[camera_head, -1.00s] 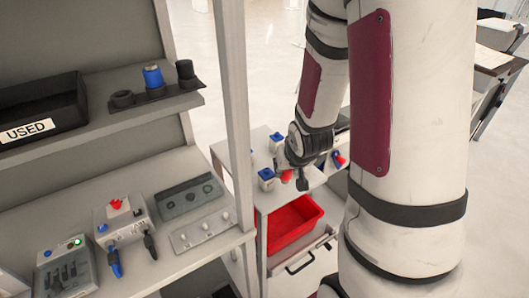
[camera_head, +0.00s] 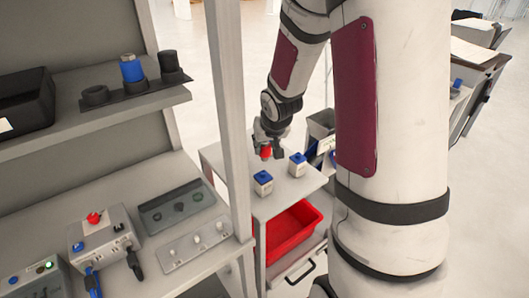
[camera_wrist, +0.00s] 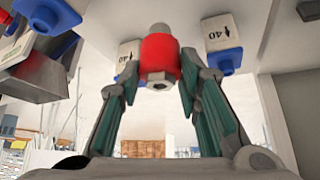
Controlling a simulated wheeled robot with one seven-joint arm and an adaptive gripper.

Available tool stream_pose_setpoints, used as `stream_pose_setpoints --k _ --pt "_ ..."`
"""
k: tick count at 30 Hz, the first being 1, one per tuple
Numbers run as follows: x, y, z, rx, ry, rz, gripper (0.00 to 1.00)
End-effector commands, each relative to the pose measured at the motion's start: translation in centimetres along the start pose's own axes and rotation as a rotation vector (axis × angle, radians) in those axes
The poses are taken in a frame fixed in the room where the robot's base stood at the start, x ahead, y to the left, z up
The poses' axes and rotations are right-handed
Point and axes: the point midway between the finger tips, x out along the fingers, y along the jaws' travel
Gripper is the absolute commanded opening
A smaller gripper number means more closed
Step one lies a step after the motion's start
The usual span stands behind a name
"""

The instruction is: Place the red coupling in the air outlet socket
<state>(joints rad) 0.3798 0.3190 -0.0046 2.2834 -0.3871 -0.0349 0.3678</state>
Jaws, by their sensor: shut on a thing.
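The red coupling (camera_head: 265,152) is in my gripper (camera_head: 268,142) over the small side table behind the post. In the wrist view the coupling (camera_wrist: 160,57) shows as a red collar with a grey tip and a metal hex end, between the two fingers of my gripper (camera_wrist: 158,75), which are closed on it. The head view does not show clearly whether it touches the table top. I cannot tell for sure which fitting is the air outlet socket; a dark panel with round sockets (camera_head: 178,210) lies on the bench at left.
Two white blocks with blue tops, a near one (camera_head: 263,182) and a right one (camera_head: 298,166), stand near the coupling. A red bin (camera_head: 292,240) sits below. A grey post (camera_head: 228,120) separates the bench from the side table. A shelf rack (camera_head: 135,91) holds a blue fitting (camera_head: 132,69).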

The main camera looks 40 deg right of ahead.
Motion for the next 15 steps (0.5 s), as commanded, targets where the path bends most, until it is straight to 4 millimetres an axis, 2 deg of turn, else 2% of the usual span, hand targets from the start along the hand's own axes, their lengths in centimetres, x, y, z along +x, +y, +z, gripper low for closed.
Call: stream_pose_setpoints --k 3,9,15 --pt "0.5 -0.1 -0.3 0.000 -0.001 0.000 0.03" --pt "2.8 -0.2 1.1 -0.001 -0.005 0.000 0.03" --pt "3.3 -0.1 1.5 0.000 0.000 0.000 0.03"
